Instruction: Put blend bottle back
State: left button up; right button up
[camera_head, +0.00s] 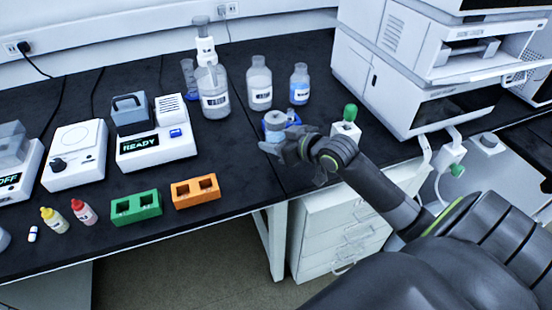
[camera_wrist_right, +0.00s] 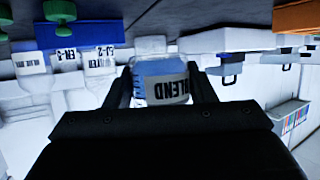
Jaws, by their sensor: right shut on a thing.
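The blend bottle is clear with bluish liquid and a label reading BLEND. In the head view the bottle (camera_head: 274,126) is held over the bench, right of the middle, its lower part hidden by the gripper. In the right wrist view the bottle (camera_wrist_right: 163,82) shows upside down between the two fingers. My right gripper (camera_head: 272,146) is shut on it; it also shows in the right wrist view (camera_wrist_right: 162,98). I cannot tell the bottle's height above the bench. My left gripper is not in view.
A blue object (camera_head: 292,117) sits just behind the bottle. Three clear bottles, including a small blue-liquid one (camera_head: 300,88), stand farther back. Orange (camera_head: 195,193) and green (camera_head: 136,209) racks lie at the front left.

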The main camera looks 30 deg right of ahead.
aim_at(276, 162)
jog(key=shift+f, duration=0.85)
notch_tip(276, 162, down, 3)
jog(key=shift+f+b, duration=0.1)
jog(key=shift+b, duration=0.3)
jog(key=shift+f, duration=0.35)
jog(key=o, duration=1.1)
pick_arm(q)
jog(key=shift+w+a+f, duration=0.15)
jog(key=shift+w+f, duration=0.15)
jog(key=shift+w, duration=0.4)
